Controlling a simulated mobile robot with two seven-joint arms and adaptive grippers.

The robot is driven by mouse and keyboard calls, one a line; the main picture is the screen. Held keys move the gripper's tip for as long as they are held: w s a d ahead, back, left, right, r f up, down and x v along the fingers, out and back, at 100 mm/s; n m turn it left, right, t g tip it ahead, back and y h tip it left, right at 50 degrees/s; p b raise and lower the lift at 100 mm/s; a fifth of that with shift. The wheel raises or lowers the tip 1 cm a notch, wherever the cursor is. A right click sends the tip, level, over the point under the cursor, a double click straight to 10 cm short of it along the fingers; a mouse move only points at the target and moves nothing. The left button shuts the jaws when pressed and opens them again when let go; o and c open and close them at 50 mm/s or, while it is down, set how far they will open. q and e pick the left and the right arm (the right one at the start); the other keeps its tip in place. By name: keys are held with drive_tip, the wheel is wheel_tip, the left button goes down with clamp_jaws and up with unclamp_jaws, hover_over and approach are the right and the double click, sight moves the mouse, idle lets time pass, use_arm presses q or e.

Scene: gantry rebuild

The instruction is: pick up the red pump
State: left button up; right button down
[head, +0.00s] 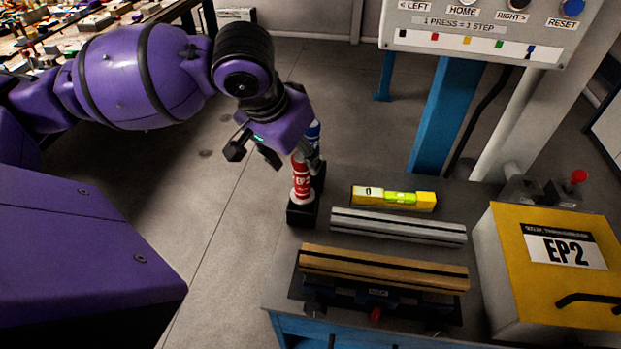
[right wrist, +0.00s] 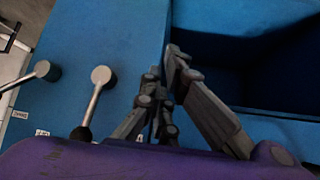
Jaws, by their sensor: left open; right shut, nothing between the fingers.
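My right gripper (right wrist: 165,65) is shut and empty in the right wrist view, over blue surfaces; the pump does not show there.
A yellow level (head: 393,198), a grey rail (head: 398,226) and a wooden-topped vise (head: 384,268) lie right of the pump. A yellow-lidded EP2 box (head: 560,262) stands at right. A control panel (head: 480,30) is behind. In the right wrist view, levers (right wrist: 100,78) stand beside an open blue compartment (right wrist: 245,65).

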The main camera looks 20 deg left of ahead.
sight(303, 174)
use_arm(q)
drive_tip(key=shift+f, duration=0.65)
drive_tip(key=shift+s+f, duration=0.1)
drive_tip(key=shift+f, duration=0.65)
drive_tip(key=x, duration=0.4)
drive_tip(key=shift+a+r+b, duration=0.1)
drive_tip(key=shift+b, duration=0.2)
drive_tip(key=shift+w+f, duration=0.2)
drive_tip(key=shift+w, duration=0.05)
drive_tip(key=c, duration=1.1)
clamp_jaws()
use_arm(e)
drive_tip(key=shift+s+d+f, duration=0.15)
drive_tip(key=shift+s+f, duration=0.4)
drive_tip(key=shift+s, duration=0.3)
